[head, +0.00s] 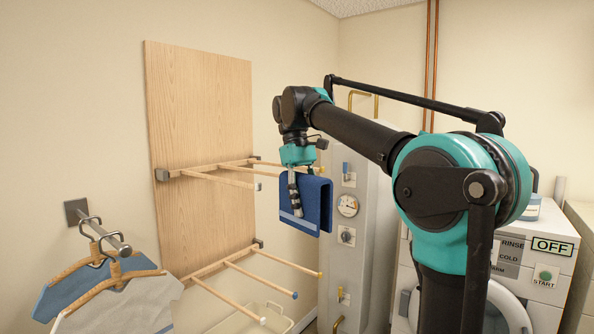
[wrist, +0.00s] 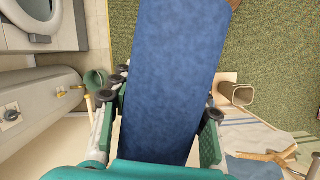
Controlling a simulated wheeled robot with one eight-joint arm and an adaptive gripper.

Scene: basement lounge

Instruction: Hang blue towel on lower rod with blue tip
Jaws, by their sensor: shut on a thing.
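The blue towel (head: 317,203) hangs folded from my gripper (head: 295,200), with a pale stripe near its lower edge. My gripper is shut on it. In the wrist view the towel (wrist: 165,70) runs long between my fingers (wrist: 165,115) and covers the middle. The lower rod with the blue tip (head: 270,280) sticks out from the wooden board (head: 205,120), between a yellow-tipped rod (head: 290,263) and a white-tipped rod (head: 228,303). The towel is above these lower rods, near the upper rods, and apart from the blue-tipped rod.
Upper rods (head: 222,180) stick out just left of the towel; some tips are hidden. A grey cabinet (head: 348,260) with gauges stands close behind the towel. Shirts on hangers (head: 115,290) hang at lower left. A pale basket (head: 255,318) sits below the rods. A washer (head: 535,285) is at right.

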